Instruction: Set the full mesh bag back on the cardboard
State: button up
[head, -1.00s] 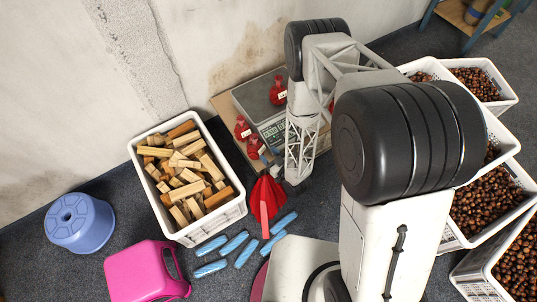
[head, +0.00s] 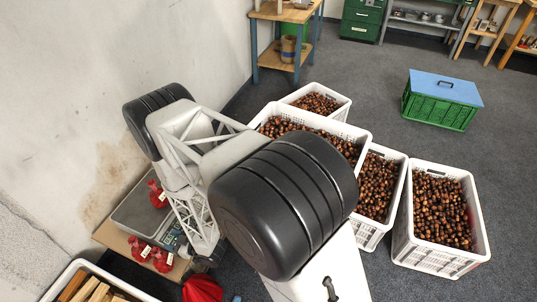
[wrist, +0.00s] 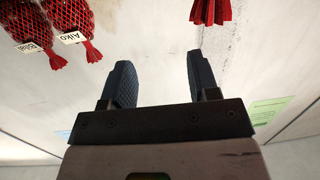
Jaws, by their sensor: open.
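One red mesh bag (head: 157,194) with a white tag lies on the grey scale plate (head: 136,214). Two more tagged red bags, a left one (head: 139,249) and a right one (head: 163,260), are by the scale's front, over the cardboard (head: 110,236). In the wrist view, two filled red bags hang into the upper left; the nearer one (wrist: 70,20) has a tag reading "Aiko". A red bag end (wrist: 211,10) shows at the top. My gripper (wrist: 160,78) is open, with nothing between its fingers. In the head view its fingers are not clearly seen beside the scale.
A red cloth-like piece (head: 203,290) lies at the bottom edge. White crates of chestnuts (head: 440,210) stand to the right. A crate of wood blocks (head: 95,290) is at lower left. A green crate with a blue lid (head: 443,98) stands farther back. The wall is close on the left.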

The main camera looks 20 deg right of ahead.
jog(key=w+d+r+m+h, duration=0.1)
jog(key=w+d+r+h, duration=0.2)
jog(key=w+r, duration=0.45)
jog(key=w+d+r+m+h, duration=0.1)
jog(key=w+d+r+h, duration=0.2)
jog(key=r, duration=0.8)
jog(key=d+r+m+h, duration=0.1)
jog(key=d+r, duration=0.3)
jog(key=r, duration=0.3)
jog(key=d+r+m+g+h, duration=0.1)
jog(key=d+r+h, duration=0.15)
jog(key=r, duration=0.45)
jog(key=d+r+m, duration=0.1)
jog(key=d+r, duration=0.4)
jog(key=r, duration=0.2)
jog(key=s+d+r+m+g+h, duration=0.2)
jog(key=s+d+r, duration=0.3)
jog(key=s+r, duration=0.3)
jog(key=s+d+r+m+g+h, duration=0.1)
jog(key=s+d+r, duration=0.4)
jog(key=s+r, duration=0.3)
jog(key=s+d+r+m+g, duration=0.1)
jog(key=s+r, duration=0.3)
jog(key=s, duration=0.7)
jog(key=s+d+r+m+g, duration=0.1)
jog(key=s+d+r+g, duration=0.1)
jog(key=s, duration=1)
jog(key=shift+s+d+r+m+g, duration=0.15)
jog(key=shift+d+r+m+g, duration=0.15)
jog(key=shift+r+g, duration=0.5)
